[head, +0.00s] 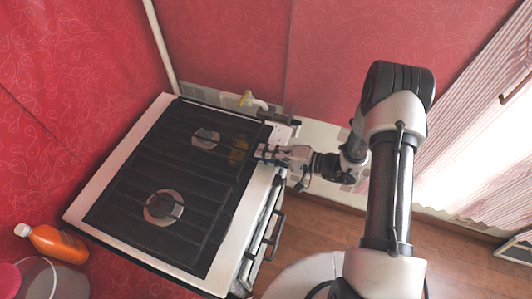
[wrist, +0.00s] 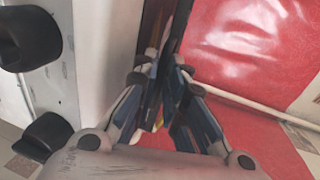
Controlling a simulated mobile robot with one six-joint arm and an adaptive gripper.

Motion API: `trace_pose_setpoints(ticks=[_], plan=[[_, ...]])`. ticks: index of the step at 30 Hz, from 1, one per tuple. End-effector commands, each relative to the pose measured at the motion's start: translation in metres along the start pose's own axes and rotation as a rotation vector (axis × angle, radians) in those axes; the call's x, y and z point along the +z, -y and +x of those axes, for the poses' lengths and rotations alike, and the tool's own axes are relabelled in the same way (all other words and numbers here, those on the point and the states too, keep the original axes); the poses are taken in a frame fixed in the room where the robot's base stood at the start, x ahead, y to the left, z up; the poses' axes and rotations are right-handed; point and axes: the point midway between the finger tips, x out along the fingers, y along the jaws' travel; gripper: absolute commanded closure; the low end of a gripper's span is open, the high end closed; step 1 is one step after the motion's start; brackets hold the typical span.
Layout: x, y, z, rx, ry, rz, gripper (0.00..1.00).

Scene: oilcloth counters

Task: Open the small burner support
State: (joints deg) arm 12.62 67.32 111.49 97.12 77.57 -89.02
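The stove (head: 128,121) stands against the red wall in the head view, its top covered by dark slatted grates (head: 171,176). A small round burner (head: 206,138) shows near the back and a larger one (head: 164,208) nearer the front. I cannot tell which part is the small burner support. My gripper (head: 262,152) is at the stove's right edge, near its back corner, with its tips over or beside the dark top. In the wrist view the fingers (wrist: 162,68) are close together, with a dark strip (wrist: 182,18) beyond the tips. Contact between them is unclear.
Black knobs (wrist: 22,38) stick out of the pale front panel in the wrist view. Oven handles (head: 275,235) project on the stove's right side.

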Motion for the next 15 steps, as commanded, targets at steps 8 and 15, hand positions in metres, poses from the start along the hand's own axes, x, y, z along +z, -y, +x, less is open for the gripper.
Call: trace_pose_setpoints(ticks=[8,15], plan=[[0.0,-0.0001,-0.0002,0.0,0.0,0.0,1.0],[0.0,-0.0001,-0.0002,0.0,0.0,0.0,1.0]])
